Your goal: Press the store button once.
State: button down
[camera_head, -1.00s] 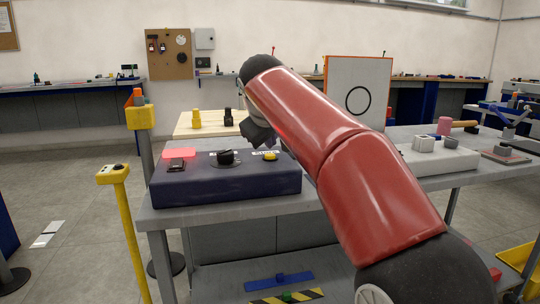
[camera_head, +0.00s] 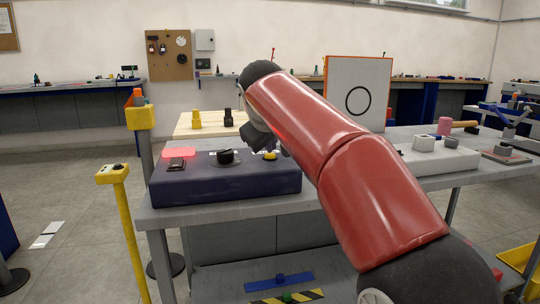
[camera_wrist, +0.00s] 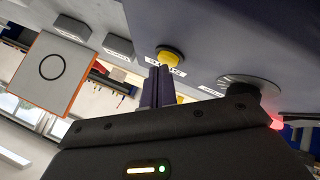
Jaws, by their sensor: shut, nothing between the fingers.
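The dark blue control box (camera_head: 225,188) stands on the grey table. On its top is a yellow button (camera_head: 270,155) with a white label, a black rotary knob (camera_head: 225,156) on a round dial, and a lit red panel (camera_head: 179,153) beside a black switch (camera_head: 177,164). The label's print is too small to read surely. My gripper (camera_wrist: 160,70) is shut and empty. In the wrist view its fingertips are close beside the yellow button (camera_wrist: 170,54), over its label; I cannot tell whether they touch. In the head view my arm partly hides the gripper.
A white board with a black circle (camera_head: 358,97) stands behind my arm. A pale grey box (camera_head: 435,158) is to the right. Yellow and black pegs (camera_head: 196,119) stand behind the control box. A yellow post (camera_head: 113,175) is left of the table.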

aim_at(271, 160)
jog(key=shift+f, duration=0.25)
dwell(0.3)
jog(key=shift+r+p, duration=0.85)
notch_tip(271, 160, up, 5)
jog(key=p, duration=0.5)
jog(key=shift+s+d, duration=0.1)
dwell(0.4)
